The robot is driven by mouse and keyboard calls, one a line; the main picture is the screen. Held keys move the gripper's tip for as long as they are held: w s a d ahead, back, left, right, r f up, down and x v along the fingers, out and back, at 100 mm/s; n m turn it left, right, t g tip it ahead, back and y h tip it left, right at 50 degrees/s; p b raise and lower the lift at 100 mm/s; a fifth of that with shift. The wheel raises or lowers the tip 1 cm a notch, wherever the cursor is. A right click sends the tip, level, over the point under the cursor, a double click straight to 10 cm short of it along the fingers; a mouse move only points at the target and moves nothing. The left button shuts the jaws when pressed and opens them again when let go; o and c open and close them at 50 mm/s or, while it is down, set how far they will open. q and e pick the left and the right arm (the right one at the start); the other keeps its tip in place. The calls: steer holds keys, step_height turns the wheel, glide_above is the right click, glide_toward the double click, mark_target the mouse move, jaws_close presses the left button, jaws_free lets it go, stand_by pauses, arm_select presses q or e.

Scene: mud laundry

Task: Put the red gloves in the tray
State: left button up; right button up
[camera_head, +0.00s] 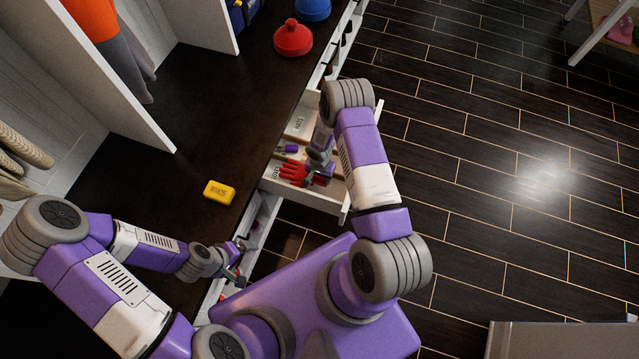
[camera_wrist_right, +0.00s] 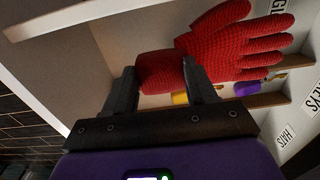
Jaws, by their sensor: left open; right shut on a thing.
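A red knitted glove (camera_head: 299,172) is in my right gripper (camera_head: 322,168), over the near part of the white pulled-out tray (camera_head: 325,200). In the right wrist view the gripper (camera_wrist_right: 162,78) is shut on the cuff of the glove (camera_wrist_right: 235,42), with the fingers of the glove pointing right. I cannot tell whether the glove touches the tray floor. I see only one glove clearly. My left gripper (camera_head: 238,268) is open and empty at the counter's front edge.
Wooden dividers split the tray; a HATS label (camera_wrist_right: 284,135) and a KEYS label (camera_wrist_right: 313,101) show. A purple-handled item (camera_wrist_right: 247,88) lies beyond the glove. A yellow block (camera_head: 219,193), a red dome-shaped item (camera_head: 293,38) and a blue one (camera_head: 313,8) rest on the dark counter (camera_head: 205,110).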

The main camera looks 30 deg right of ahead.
step_height(320, 180, down, 5)
steer(key=shift+r+b, duration=0.1)
steer(key=shift+b, duration=0.8)
steer(key=shift+f, duration=0.3)
steer(key=o, duration=1.5)
steer(key=shift+r, duration=0.15)
